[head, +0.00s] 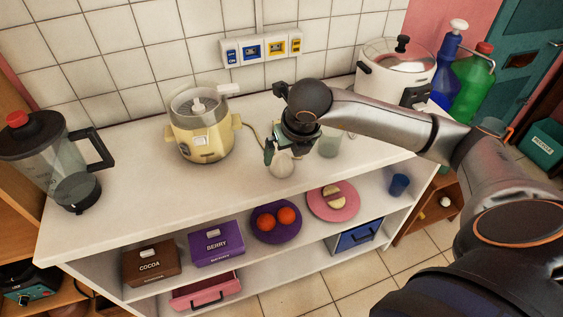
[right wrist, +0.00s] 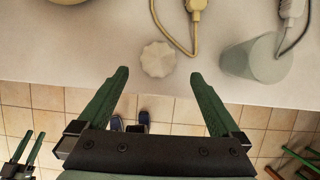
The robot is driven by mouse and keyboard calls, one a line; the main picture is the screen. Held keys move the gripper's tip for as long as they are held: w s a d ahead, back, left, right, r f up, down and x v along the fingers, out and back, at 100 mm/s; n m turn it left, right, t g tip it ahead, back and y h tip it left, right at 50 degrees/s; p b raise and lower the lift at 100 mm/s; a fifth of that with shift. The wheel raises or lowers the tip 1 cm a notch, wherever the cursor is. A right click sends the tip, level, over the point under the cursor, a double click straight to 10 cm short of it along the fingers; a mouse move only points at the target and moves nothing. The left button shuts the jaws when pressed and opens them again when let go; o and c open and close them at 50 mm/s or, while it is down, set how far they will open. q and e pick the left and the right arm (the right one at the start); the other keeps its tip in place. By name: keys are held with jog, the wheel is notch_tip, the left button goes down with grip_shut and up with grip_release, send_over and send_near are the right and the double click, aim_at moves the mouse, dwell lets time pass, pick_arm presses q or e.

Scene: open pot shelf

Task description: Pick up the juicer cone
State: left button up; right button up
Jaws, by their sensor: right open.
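The juicer cone is a small, pale, ridged piece (head: 281,164) standing on the white counter near its front edge. In the right wrist view the cone (right wrist: 158,59) lies just beyond the fingertips, roughly centred between them. My right gripper (head: 280,152) is above and beside the cone, pointing down, with the far finger partly hidden by the wrist. In the right wrist view my right gripper (right wrist: 158,74) is open and empty, its green fingers wide apart. My left gripper (right wrist: 25,146) shows small at the lower left of that view, its fingers apart and empty.
A cream appliance (head: 200,140) with a clear bowl stands left of the cone; a blender jug (head: 70,175) stands farther left. A frosted cup (head: 330,146) is close on the right, and a white cooker (head: 395,72) behind it. The counter front (head: 160,215) is clear.

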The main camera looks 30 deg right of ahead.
aim_at(284, 162)
jog(key=x, duration=0.5)
jog(key=shift+s+a+f+p, duration=0.1)
jog(key=shift+f+p, duration=0.3)
jog(key=shift+f, duration=0.05)
jog(key=shift+c, duration=0.2)
jog(key=c, duration=1.3)
jog(key=shift+o, duration=0.2)
jog(key=shift+r, duration=0.2)
